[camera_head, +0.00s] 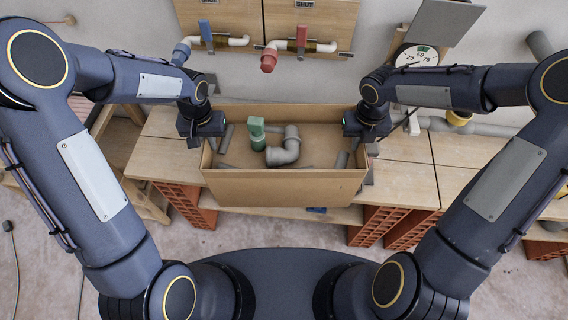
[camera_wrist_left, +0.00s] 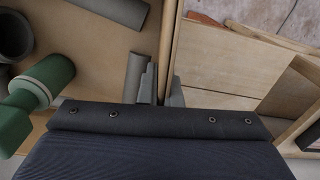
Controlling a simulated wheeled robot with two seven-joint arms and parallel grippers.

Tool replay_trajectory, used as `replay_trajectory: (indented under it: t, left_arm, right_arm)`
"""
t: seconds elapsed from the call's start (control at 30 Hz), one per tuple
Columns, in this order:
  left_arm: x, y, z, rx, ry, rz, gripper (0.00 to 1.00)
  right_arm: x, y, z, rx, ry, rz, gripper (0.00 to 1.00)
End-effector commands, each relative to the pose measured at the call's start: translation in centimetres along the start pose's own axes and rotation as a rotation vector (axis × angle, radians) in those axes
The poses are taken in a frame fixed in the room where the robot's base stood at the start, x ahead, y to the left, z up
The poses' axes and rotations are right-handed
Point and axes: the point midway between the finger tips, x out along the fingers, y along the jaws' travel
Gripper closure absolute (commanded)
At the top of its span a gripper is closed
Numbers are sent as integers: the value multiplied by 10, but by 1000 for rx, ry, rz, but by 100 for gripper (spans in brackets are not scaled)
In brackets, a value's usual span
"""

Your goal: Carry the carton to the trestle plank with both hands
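The carton (camera_head: 285,188) is an open brown box in the middle of the head view, over a wooden bench top. It holds a grey elbow pipe (camera_head: 284,150), a green fitting (camera_head: 257,132) and several short grey pipes. My left gripper (camera_head: 208,140) is at its left wall. In the left wrist view the fingers (camera_wrist_left: 161,88) sit on both sides of the carton wall (camera_wrist_left: 168,45), closed on it. My right gripper (camera_head: 368,148) is at the right wall; its fingers are mostly hidden. I cannot tell whether the carton touches the bench. I cannot identify the trestle plank for certain.
The bench top (camera_head: 405,180) rests on red hollow bricks (camera_head: 186,200). Bare wood shows left and right of the carton. A wooden frame (camera_head: 125,145) stands at the left. Pipes with a blue valve (camera_head: 206,32) and a red valve (camera_head: 301,36) are on the wall behind.

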Motion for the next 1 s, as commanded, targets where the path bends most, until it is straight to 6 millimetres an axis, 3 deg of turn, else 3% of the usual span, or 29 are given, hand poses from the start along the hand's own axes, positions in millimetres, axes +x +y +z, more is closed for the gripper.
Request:
replay_trajectory:
  t: [0.27,0.7,1.0]
  left_arm:
    - [-7,0,-1,0,3,0,100]
    - [-48,0,-1,0,2,0,100]
    - [-51,0,0,0,2,0,100]
  right_arm:
    - [-7,0,1,0,-3,0,100]
    - [-48,0,1,0,-2,0,100]
    - [-51,0,0,0,-2,0,100]
